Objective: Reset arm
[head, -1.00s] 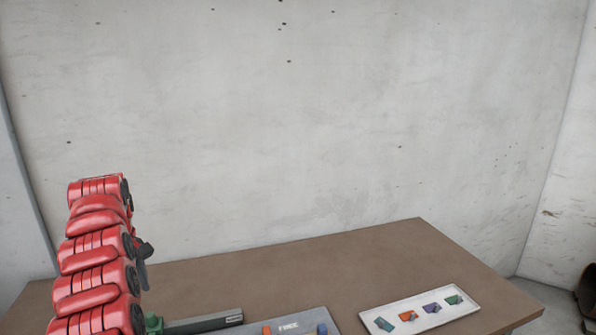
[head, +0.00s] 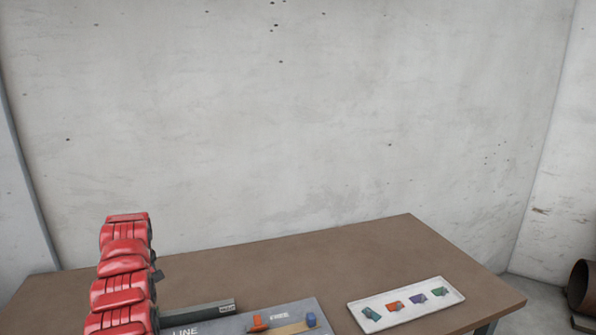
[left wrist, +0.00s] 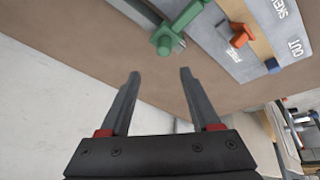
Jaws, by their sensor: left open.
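My left arm (head: 125,275) is red and stands up at the left of the head view, over the left part of the table. It hides my left gripper there. In the left wrist view my left gripper (left wrist: 160,75) is open, with nothing between its two dark fingers. Past the fingertips lie the brown table's edge area and a green fitting (left wrist: 163,38). The gripper looks apart from the fitting. My right gripper is in neither view.
A brown table (head: 300,262) stands by a concrete wall. A grey lettered board (head: 230,322) with an orange piece (head: 257,323) and a blue piece (head: 310,319) lies at its front. A white tray (head: 358,308) with several coloured pieces lies right. The table's back is clear.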

